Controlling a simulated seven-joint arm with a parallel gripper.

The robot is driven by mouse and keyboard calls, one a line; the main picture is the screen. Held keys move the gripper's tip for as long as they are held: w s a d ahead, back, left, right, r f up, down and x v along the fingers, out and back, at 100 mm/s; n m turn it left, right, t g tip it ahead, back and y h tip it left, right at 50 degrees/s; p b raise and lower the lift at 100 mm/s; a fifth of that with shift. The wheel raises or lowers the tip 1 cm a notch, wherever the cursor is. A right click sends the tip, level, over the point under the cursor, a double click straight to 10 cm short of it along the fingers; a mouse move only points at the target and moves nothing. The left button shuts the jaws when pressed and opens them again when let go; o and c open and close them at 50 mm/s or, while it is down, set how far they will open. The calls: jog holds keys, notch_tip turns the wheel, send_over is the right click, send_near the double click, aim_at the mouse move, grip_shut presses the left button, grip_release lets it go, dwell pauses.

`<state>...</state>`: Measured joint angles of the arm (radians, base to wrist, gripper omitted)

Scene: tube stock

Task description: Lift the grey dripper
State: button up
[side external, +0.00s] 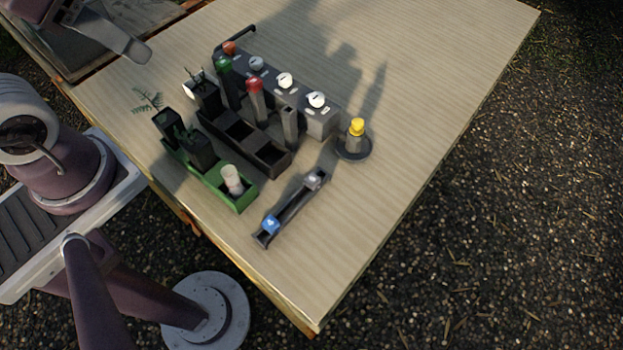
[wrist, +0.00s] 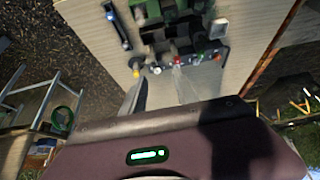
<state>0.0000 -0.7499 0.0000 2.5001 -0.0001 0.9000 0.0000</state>
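The task's grey dripper is hard to single out. A grey-topped piece (side external: 256,64) stands in the back row in the side view, between an orange-red top and a white top. A grey knob (side external: 313,181) also sits at the far end of a slim black holder (side external: 289,210). My gripper (wrist: 161,88) shows two fingers spread apart in the wrist view, with nothing between them. It is open and points towards the racks from some distance. In the side view part of it, a grey finger, shows at the upper left, well apart from the racks.
A yellow-topped piece (side external: 356,128) stands on a round dark base at the right. A green tray (side external: 243,205) and a black rack (side external: 282,163) hold several pieces. The table's right side (side external: 430,90) is clear.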

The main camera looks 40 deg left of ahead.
jog(key=o, duration=0.3)
